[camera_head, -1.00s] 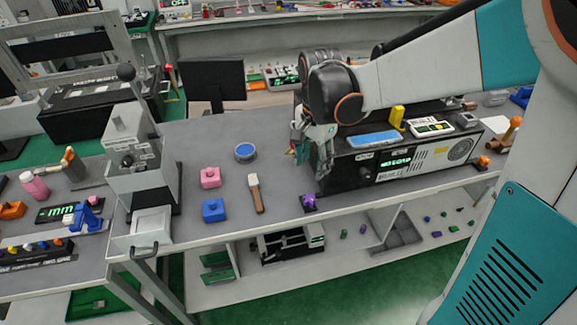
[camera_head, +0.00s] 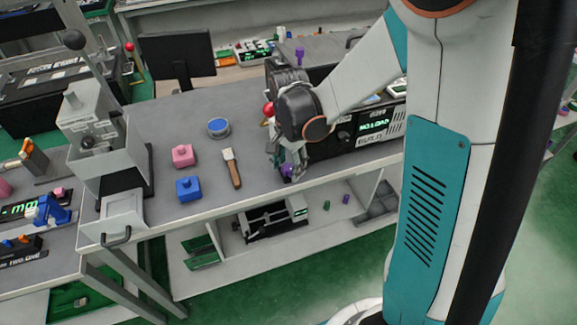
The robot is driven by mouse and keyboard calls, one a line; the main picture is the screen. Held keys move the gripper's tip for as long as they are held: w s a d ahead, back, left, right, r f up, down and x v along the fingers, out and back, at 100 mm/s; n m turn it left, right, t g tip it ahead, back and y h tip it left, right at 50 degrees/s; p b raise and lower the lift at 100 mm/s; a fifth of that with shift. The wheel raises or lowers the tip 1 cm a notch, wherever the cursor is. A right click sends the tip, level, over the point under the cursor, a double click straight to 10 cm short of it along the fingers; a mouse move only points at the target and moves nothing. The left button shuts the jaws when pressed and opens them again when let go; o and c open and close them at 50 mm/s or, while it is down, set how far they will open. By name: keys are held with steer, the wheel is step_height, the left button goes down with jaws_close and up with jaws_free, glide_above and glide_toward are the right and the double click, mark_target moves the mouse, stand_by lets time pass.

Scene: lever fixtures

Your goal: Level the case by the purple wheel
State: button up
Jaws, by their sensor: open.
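The black case (camera_head: 375,127) stands on the grey bench, with a lit green display reading "NO LOAD" on its front. The small purple wheel (camera_head: 287,171) sits low at the case's front left corner, by the bench's front edge. My gripper (camera_head: 288,162) points down right at the wheel with its fingers open. The fingers partly cover the wheel, and I cannot tell whether they touch it. My wrist and arm hide the case's left end and much of its top; my arm also cuts off its right end.
A wood-handled brush (camera_head: 232,168), a pink block (camera_head: 183,156), a blue block (camera_head: 189,189) and a blue round dish (camera_head: 218,127) lie left of my gripper. A grey lever machine (camera_head: 95,130) stands further left. A lower shelf holds a black device (camera_head: 270,222).

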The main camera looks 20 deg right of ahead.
steer(key=c, duration=1.1)
steer(key=shift+o, duration=0.2)
steer(key=shift+n, duration=0.3)
steer(key=n, duration=0.6)
steer(key=shift+n, duration=0.3)
steer(key=n, duration=0.3)
steer(key=shift+n, duration=2.2)
